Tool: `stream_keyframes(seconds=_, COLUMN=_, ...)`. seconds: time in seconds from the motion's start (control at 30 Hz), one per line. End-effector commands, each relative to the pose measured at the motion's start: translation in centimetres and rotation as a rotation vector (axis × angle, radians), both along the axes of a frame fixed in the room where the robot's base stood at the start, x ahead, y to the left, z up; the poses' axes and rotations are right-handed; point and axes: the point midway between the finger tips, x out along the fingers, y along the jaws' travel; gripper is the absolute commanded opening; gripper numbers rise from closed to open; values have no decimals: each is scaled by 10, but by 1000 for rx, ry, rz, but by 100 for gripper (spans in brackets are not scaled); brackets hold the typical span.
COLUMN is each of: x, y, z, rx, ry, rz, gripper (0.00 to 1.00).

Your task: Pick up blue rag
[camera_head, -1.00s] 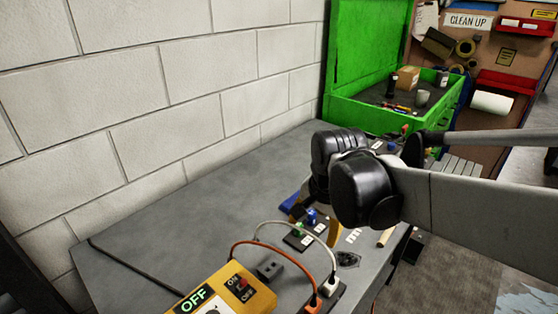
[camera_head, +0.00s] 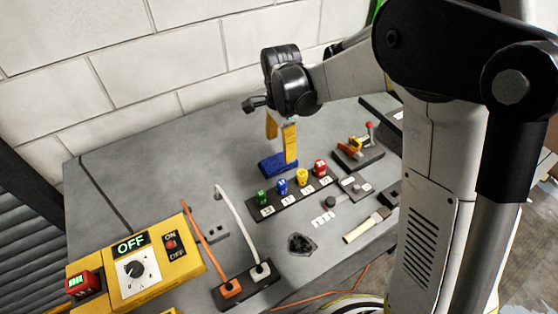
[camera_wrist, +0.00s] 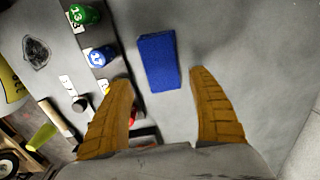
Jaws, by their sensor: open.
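The blue rag (camera_head: 278,165) is a folded, flat block on the grey workbench, behind the row of numbered pieces. In the wrist view the rag (camera_wrist: 158,61) lies ahead of and between the two yellow fingers. My gripper (camera_head: 282,142) is above the rag with its yellow fingers pointing down. It is open and empty, and its fingers (camera_wrist: 163,85) stand on either side of the rag's line. In the head view the fingers hide part of the rag, and I cannot tell the exact height above it.
A dark strip with green, blue, yellow and red numbered pieces (camera_head: 302,176) lies close in front of the rag. A brush (camera_head: 366,225), power strip (camera_head: 246,285) and yellow control box (camera_head: 140,268) are nearer. The bench behind the rag (camera_head: 215,130) is clear.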

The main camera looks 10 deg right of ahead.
Motion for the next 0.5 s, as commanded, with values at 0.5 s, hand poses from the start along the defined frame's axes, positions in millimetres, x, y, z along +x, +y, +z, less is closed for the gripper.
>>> stream_keyframes(seconds=0.5, x=3, y=5, z=-62, rx=0, ry=-1, rz=1, gripper=69)
